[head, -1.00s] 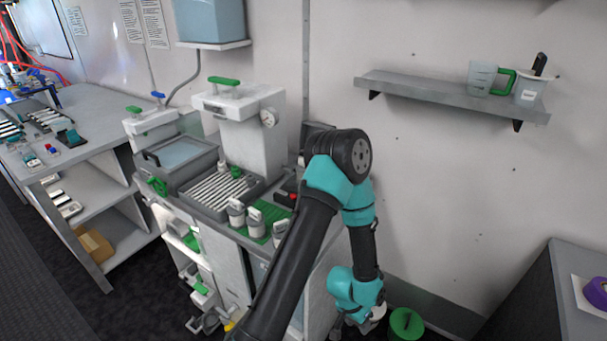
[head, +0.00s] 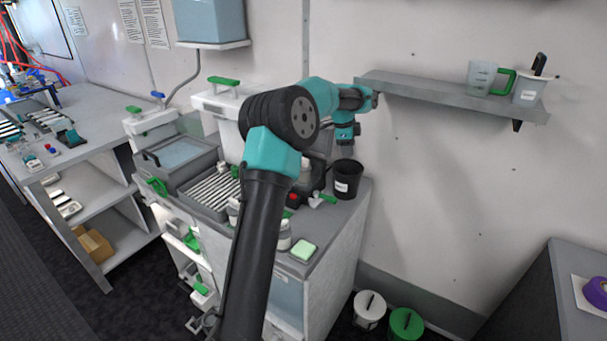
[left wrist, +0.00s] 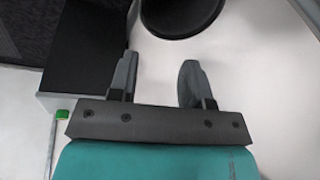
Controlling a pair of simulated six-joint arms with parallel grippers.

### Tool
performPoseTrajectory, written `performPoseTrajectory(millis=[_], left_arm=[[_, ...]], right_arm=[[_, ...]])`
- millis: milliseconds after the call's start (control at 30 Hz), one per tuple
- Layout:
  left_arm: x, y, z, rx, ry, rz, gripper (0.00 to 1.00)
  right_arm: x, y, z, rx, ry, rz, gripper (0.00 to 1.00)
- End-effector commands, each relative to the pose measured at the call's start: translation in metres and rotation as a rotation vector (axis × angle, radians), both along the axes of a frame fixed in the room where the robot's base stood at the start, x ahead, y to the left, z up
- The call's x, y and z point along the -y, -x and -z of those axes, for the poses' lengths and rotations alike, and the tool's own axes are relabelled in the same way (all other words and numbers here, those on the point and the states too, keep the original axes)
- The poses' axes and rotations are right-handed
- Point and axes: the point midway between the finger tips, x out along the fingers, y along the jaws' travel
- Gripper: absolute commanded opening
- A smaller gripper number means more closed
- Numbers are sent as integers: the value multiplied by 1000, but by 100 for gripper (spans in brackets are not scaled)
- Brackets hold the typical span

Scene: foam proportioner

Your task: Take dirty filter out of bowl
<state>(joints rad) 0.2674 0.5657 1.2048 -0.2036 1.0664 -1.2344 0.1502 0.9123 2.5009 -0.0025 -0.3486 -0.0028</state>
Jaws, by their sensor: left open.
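My left gripper (head: 347,151) hangs pointing down from the wrist, just above a black cup (head: 346,184) with a white label at the counter's back right corner. In the left wrist view the left gripper (left wrist: 157,68) is open, with nothing between its two fingers. A dark round vessel (left wrist: 182,16) lies beyond the fingertips at the top edge; it looks like the black cup, and its contents cannot be made out. I cannot clearly pick out a dirty filter or a bowl. My left arm hides part of the counter. My right gripper is not in view.
The counter (head: 333,216) carries a slatted tray (head: 207,191), a light green pad (head: 302,250) and white bottles partly behind my arm. A wall shelf (head: 430,92) holds a measuring jug (head: 482,78). White (head: 369,309) and green (head: 406,323) lidded buckets stand on the floor.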

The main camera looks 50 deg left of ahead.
Motion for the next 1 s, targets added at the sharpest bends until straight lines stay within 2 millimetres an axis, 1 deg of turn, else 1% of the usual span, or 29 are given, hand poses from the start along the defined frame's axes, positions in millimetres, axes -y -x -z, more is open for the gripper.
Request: performPoseTrajectory(millis=[33, 100, 200, 300, 433, 767, 867, 1000], left_arm=[[-23, 8, -18, -23, -49, 45, 45], [-54, 23, -39, -81, -120, 122, 45], [-89, 46, -63, -174, -199, 211, 45], [-112, 65, -80, -247, -244, 268, 45], [-123, 76, -89, -292, -263, 298, 45], [-123, 76, -88, -296, -263, 302, 45], [-124, 77, -82, -297, -262, 302, 45], [-126, 77, -64, -298, -260, 303, 45]], right_arm=[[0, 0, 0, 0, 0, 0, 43], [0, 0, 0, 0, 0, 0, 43], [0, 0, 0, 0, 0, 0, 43], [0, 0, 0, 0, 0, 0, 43], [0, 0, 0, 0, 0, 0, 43], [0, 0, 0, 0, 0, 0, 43], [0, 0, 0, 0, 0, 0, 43], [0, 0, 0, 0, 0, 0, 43]])
